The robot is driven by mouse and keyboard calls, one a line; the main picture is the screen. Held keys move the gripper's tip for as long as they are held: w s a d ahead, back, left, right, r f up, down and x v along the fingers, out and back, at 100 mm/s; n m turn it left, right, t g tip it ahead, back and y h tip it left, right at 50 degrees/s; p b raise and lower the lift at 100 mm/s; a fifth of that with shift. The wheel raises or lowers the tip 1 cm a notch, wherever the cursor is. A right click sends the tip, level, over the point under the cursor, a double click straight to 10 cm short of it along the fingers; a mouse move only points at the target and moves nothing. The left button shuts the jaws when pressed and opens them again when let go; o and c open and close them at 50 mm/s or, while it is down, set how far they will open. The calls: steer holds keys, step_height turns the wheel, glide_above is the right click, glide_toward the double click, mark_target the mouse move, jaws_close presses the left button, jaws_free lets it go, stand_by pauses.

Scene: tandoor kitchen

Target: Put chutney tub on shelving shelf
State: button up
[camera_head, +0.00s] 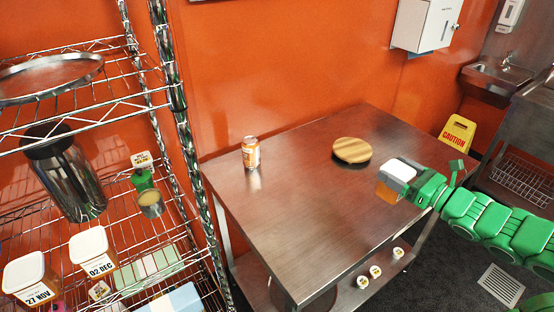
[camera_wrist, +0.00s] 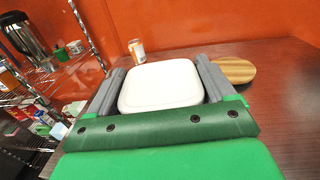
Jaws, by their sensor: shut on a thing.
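The chutney tub (camera_head: 398,171) has a white lid and an orange body. My gripper (camera_head: 400,180) is shut on it near the right side of the steel table; whether the tub touches the tabletop is unclear. In the wrist view the tub's white lid (camera_wrist: 160,84) fills the space between my two grey fingers. The wire shelving (camera_head: 130,118) stands at the left of the head view. Two similar tubs with date labels, one reading 27 NOV (camera_head: 32,278) and one reading 02 DEC (camera_head: 92,250), stand on its lower visible shelf.
The steel table (camera_head: 290,220) holds a can (camera_head: 251,152) and a round wooden board (camera_head: 352,150); its middle is clear. The shelving also holds a round tray (camera_head: 50,78), a steel flask (camera_head: 66,180) and small containers. Several small cups sit on the table's under-shelf.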

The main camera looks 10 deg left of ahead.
steer(key=s+a+r+n+g+y, duration=0.15)
steer(key=a+n+g, duration=0.35)
steer(key=a, duration=1.1)
steer(key=s+a+r+n+g+y, duration=0.1)
steer(key=s+a+n+g+y, duration=0.2)
steer(key=a+g, duration=0.95)
steer(key=s+a+r+n+g+h, duration=0.1)
steer(key=s+a+n+g+h, duration=0.15)
steer(key=s+a, duration=0.5)
steer(key=s+a+r+n+g+h, duration=0.15)
steer(key=s+a+n, duration=0.3)
steer(key=a, duration=0.65)
steer(key=s+a+r+n+g+h, duration=0.2)
steer(key=s+a+g, duration=0.1)
steer(key=s+a, duration=0.5)
steer(key=shift+y, duration=0.25)
steer(key=shift+w+a+f, duration=0.2)
steer(key=shift+a+f, duration=0.05)
steer(key=shift+f, duration=1.45)
steer(key=shift+w+a+f, duration=0.15)
steer(key=shift+a+f, duration=0.05)
steer(key=shift+f, duration=1.5)
steer(key=shift+w+a+f, duration=0.2)
steer(key=shift+a+f, duration=0.05)
steer(key=shift+f, duration=1.45)
steer(key=shift+f, duration=0.1)
steer(key=o, duration=1.1)
steer(key=shift+o, duration=0.2)
